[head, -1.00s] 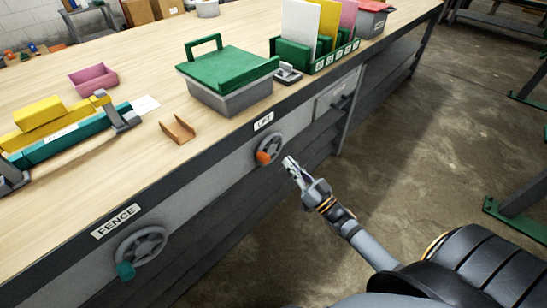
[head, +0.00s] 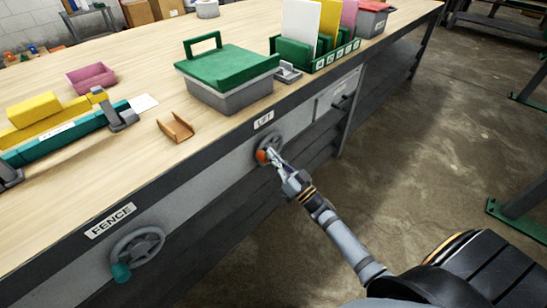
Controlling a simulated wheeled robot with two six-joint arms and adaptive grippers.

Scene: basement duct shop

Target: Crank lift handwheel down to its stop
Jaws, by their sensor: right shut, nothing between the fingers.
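The lift handwheel (head: 271,144) is a small grey wheel with an orange knob (head: 262,156) on the bench's front face, under the LIFT label (head: 264,120). The knob sits at the wheel's lower left. My right gripper (head: 271,155) is at the wheel with its fingertips beside the knob, in front of part of the rim. The fingers are shut with nothing between them. I cannot tell whether they touch the knob. My left gripper is out of view.
The fence handwheel (head: 137,250) with a teal knob is lower left under the FENCE label (head: 111,221). A green-lidded box (head: 228,84), a brown bracket (head: 176,128) and a green rack (head: 316,57) stand on the bench top (head: 90,165).

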